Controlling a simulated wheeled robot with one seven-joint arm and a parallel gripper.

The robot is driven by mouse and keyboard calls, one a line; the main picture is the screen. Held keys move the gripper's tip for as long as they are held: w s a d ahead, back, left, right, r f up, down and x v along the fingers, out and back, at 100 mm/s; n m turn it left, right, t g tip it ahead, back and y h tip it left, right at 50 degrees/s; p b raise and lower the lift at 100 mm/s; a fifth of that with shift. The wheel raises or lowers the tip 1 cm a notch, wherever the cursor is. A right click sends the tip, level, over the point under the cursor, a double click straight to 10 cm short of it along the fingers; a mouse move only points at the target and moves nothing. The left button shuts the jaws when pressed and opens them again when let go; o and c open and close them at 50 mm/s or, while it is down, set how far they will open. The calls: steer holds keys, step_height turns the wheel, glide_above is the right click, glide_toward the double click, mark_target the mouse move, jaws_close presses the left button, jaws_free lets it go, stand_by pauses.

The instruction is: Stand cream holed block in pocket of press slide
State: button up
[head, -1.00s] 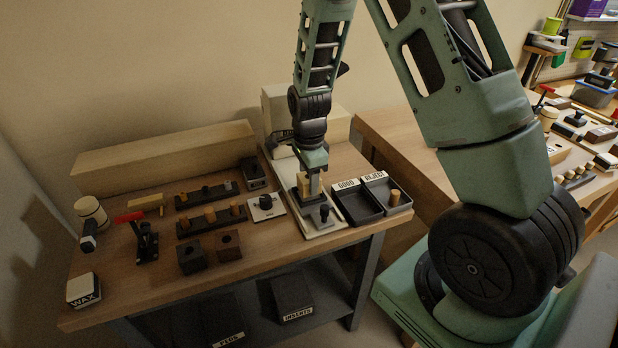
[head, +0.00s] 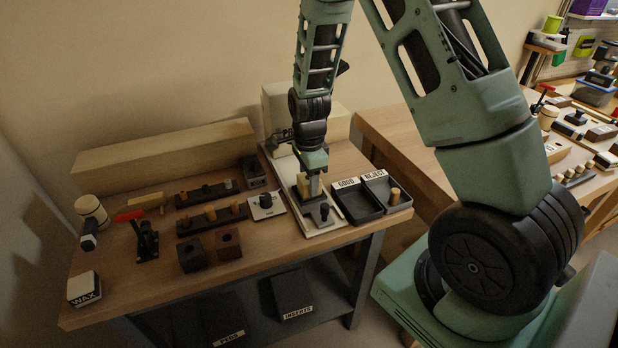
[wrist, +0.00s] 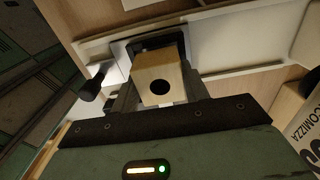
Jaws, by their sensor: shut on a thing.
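The cream holed block (wrist: 158,72) is between the fingers of my gripper in the wrist view, with its dark hole facing the camera. My gripper (head: 312,182) is shut on it, pointing down over the press slide. In the head view the block (head: 303,184) shows partly beside the fingers. The press slide (head: 320,226) is a pale plate with a dark pocket piece and a black knob (head: 324,210) at its front. In the wrist view a dark frame (wrist: 160,43) shows directly behind the block. Whether the block's bottom is seated in the pocket is hidden.
Black GOOD tray (head: 355,205) and REJECT tray (head: 378,190), holding a wooden peg (head: 394,195), stand right of the slide. Left are a white plate with a black knob (head: 266,203), peg racks (head: 210,217), and dark and brown holed blocks (head: 228,246). The pale press body (head: 280,108) stands behind.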

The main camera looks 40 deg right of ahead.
steer(key=shift+f, duration=0.55)
stand_by(0.9)
steer(key=o, duration=1.1)
steer(key=shift+f, duration=0.1)
steer(key=shift+c, duration=0.2)
steer(key=shift+s, duration=0.15)
steer(key=shift+o, duration=0.3)
steer(key=shift+f, duration=0.1)
steer(key=shift+s+a, duration=0.1)
steer(key=shift+w+r+p, duration=0.2)
steer(key=shift+r+p, duration=3)
steer(key=shift+r, duration=0.55)
steer(key=shift+f, duration=0.1)
